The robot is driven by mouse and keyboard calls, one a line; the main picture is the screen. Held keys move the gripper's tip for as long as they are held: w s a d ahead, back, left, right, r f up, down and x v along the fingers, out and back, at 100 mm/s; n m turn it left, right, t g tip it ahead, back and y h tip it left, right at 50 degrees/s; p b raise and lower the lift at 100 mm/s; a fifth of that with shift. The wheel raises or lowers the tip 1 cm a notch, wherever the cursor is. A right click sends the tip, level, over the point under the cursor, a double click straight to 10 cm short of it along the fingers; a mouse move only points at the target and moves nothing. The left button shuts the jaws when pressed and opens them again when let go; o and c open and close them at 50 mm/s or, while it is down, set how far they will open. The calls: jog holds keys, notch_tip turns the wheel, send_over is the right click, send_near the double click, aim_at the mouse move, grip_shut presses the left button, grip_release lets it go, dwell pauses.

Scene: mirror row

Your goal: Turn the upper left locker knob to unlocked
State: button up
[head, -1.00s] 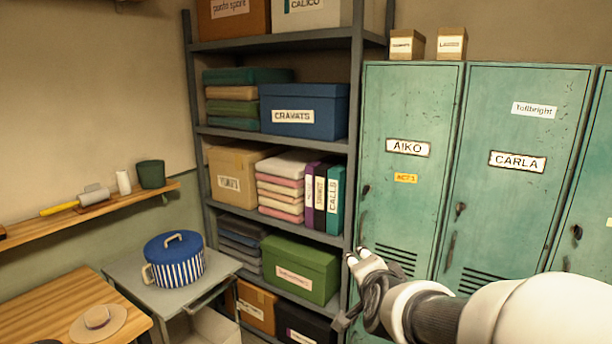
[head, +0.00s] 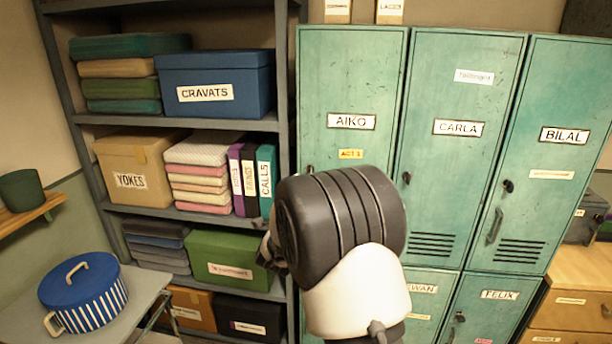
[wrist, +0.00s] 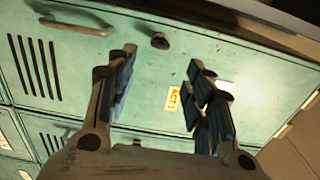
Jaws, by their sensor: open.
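The upper left locker (head: 352,75) is green, with an AIKO nameplate (head: 351,122) and a yellow ACT 1 label, which also shows in the wrist view (wrist: 173,98). Its small dark knob (wrist: 160,40) shows in the wrist view, and its top just shows past my arm in the head view (head: 310,168). Whether it is turned is too small to tell. My gripper (wrist: 163,58) is open and empty in front of this door, with the knob just beyond and between the fingertips, apart from them. In the head view my arm hides most of the gripper and the lower door.
The door's pull handle (wrist: 76,24) lies left of the knob in the wrist view. The CARLA (head: 458,90) and BILAL (head: 566,90) lockers stand to the right. A grey shelf rack (head: 284,130) with boxes and binders stands close on the left.

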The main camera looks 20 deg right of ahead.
jog(key=x, duration=1.1)
jog(key=shift+c, duration=0.3)
grip_shut()
